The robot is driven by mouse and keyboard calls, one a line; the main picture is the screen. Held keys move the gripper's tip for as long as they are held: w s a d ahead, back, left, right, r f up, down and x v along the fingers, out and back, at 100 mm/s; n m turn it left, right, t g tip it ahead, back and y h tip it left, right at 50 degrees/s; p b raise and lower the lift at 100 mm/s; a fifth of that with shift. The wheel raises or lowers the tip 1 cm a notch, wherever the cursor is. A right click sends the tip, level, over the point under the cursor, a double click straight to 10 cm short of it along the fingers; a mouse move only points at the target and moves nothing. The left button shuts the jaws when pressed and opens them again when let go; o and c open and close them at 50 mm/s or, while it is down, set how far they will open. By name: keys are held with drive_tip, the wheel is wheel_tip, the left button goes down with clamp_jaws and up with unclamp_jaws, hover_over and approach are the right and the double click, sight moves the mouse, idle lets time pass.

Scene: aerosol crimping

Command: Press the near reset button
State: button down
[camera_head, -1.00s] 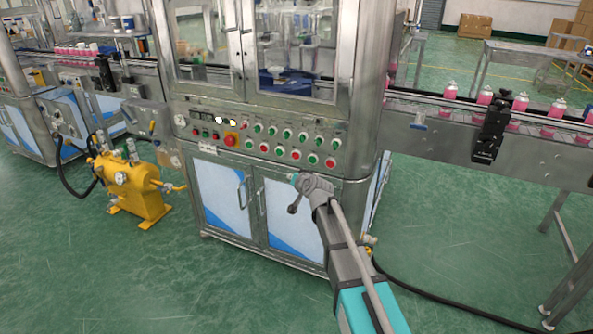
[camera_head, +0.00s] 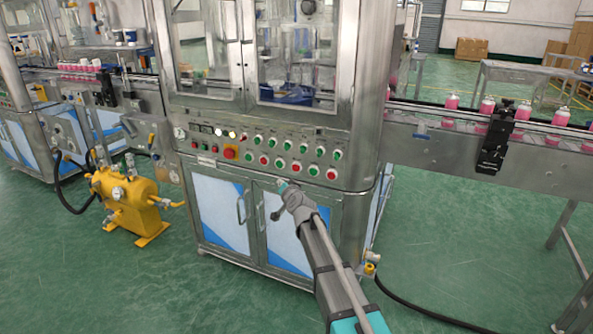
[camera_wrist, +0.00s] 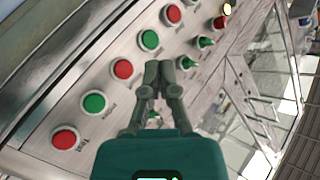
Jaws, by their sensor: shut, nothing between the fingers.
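The control panel (camera_head: 212,147) on the steel machine carries rows of red and green buttons. In the wrist view it runs diagonally, with a red button (camera_wrist: 66,138) at the lower left, a green one (camera_wrist: 93,103), a red one (camera_wrist: 123,69) and a green one (camera_wrist: 149,40). Their small labels are too blurred to tell which is the reset button. My gripper (camera_head: 283,186) is just below the panel's lower button row in the head view. In the wrist view my gripper (camera_wrist: 158,68) is shut and empty, its fingertips overlapping the panel between buttons. Contact cannot be told.
A yellow pump unit (camera_head: 130,205) stands on the floor to the left. A conveyor (camera_head: 430,140) with pink cans runs off to the right. Cabinet doors (camera_head: 222,208) lie below the panel. A black hose (camera_head: 425,312) crosses the green floor.

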sight(292, 168)
drive_tip(key=shift+w+d, duration=0.5)
drive_tip(key=shift+w, duration=0.85)
drive_tip(key=shift+w+d, duration=0.45)
drive_tip(key=shift+w, duration=0.9)
drive_tip(key=shift+w+d, duration=0.5)
drive_tip(key=shift+w, duration=0.85)
drive_tip(key=shift+w+d, duration=0.3)
drive_tip(key=shift+w, duration=0.55)
drive_tip(key=shift+s, duration=0.15)
drive_tip(key=shift+s+a, duration=0.25)
drive_tip(key=shift+s, duration=0.35)
drive_tip(key=shift+s, duration=0.1)
drive_tip(key=shift+s+a, duration=0.3)
drive_tip(key=shift+s, duration=0.45)
drive_tip(key=shift+s+a, duration=0.3)
drive_tip(key=shift+s, duration=0.5)
drive_tip(key=shift+s+a, duration=0.3)
drive_tip(key=shift+s, duration=0.45)
